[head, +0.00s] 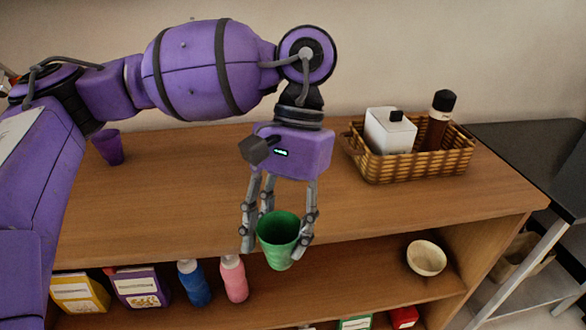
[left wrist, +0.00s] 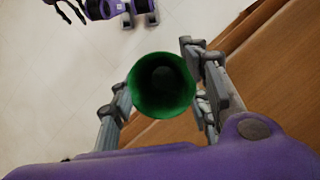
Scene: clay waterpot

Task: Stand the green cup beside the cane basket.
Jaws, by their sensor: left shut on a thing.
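The green cup (head: 278,239) is held upright, mouth up, between the fingers of my left gripper (head: 277,246). In the head view it overlaps the front edge of the wooden top. In the left wrist view the green cup (left wrist: 161,85) shows against the pale floor, with the wood edge to its right, so it appears to hang in front of the shelf. The cane basket (head: 418,163) sits on the top, to the right of and behind the cup, holding a white bottle (head: 389,131) and a dark brown bottle (head: 437,121). My right gripper does not show clearly.
The wooden top (head: 190,190) is bare left of the basket and in front of it. A purple cup (head: 108,147) stands at the back left. The lower shelf holds boxes, a blue bottle (head: 194,284), a pink bottle (head: 233,279) and a cream bowl (head: 426,259).

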